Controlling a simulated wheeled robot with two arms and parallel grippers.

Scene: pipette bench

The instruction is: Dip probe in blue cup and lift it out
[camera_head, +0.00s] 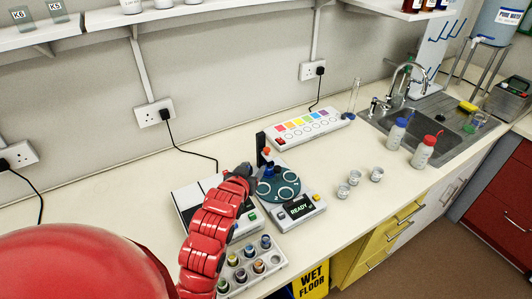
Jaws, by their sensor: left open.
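My left gripper (256,172), at the end of my red arm, is open beside the dark teal round plate of a bench device (301,209) whose display reads READY. A dark upright post (260,147) stands behind it, and a small orange-red piece (267,151) shows close to the fingers. I cannot tell whether this piece is the probe. A white rack (280,267) of small cups stands in front, partly behind my arm. A cup with blue contents (265,242) is in its back row. My right gripper is out of view.
A panel with coloured squares (308,126) lies behind the device. Several small clear beakers (354,177) stand to the right.

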